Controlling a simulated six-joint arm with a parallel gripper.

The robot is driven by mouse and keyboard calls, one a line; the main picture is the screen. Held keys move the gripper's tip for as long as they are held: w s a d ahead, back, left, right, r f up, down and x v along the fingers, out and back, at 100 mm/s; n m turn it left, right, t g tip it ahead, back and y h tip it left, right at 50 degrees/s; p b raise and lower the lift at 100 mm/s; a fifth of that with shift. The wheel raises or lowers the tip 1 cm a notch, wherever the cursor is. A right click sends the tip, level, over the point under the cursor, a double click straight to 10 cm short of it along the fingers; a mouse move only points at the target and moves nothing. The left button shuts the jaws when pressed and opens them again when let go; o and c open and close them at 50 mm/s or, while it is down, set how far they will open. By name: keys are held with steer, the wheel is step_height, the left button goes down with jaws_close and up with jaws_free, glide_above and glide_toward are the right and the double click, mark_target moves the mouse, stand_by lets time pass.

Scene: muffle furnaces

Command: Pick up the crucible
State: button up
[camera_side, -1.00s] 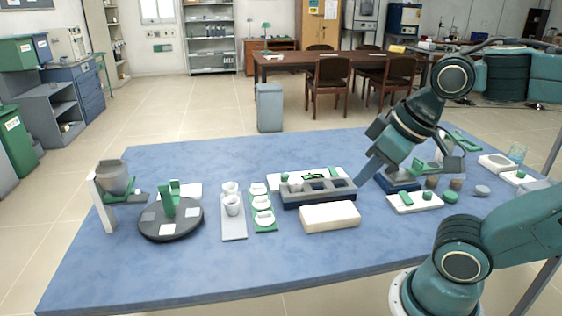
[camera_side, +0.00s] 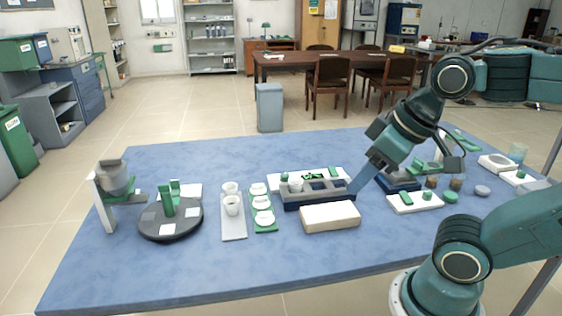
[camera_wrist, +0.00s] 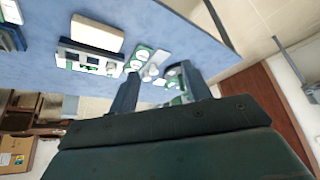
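Two white cup-shaped crucibles (camera_side: 232,205) stand upright, one behind the other, on a pale grey tray left of the table's middle. In the wrist view that pale tray (camera_wrist: 152,72) lies between my fingers in the picture, at a distance; the cups on it are too small to tell apart. My gripper (camera_side: 357,186) hangs tilted at the right end of the dark slotted rack, well to the right of the crucibles. In the wrist view my gripper (camera_wrist: 160,70) has its two fingers wide apart with nothing between them.
The slotted rack (camera_side: 318,198) holds a small pale cup. A cream block (camera_side: 330,217) lies in front of it. A green strip with white dishes (camera_side: 263,212) lies beside the tray. A dark turntable (camera_side: 180,228) and a clamped grey vessel (camera_side: 115,178) stand left. The front table edge is clear.

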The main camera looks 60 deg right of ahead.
steer(key=o, duration=0.4)
steer(key=shift+c, duration=0.2)
steer(key=w+d+r+n+g+y, duration=0.1)
steer(key=w+d+r+n, duration=0.2)
steer(key=w, duration=0.7)
steer(key=w+d+r+n+g+y, duration=0.1)
steer(key=w+d+n, duration=0.35)
steer(key=w, duration=0.65)
steer(key=w+d+f+n+g+y, duration=0.1)
steer(key=w+d+f+n, duration=0.1)
steer(key=d+f, duration=0.6)
steer(key=w+d+f+n+g+y, duration=0.1)
steer(key=w+d+f+n, duration=0.2)
steer(key=d+f, duration=0.5)
steer(key=d+n, duration=0.1)
steer(key=d, duration=0.7)
steer(key=shift+w+f, duration=0.15)
steer(key=shift+w, duration=0.15)
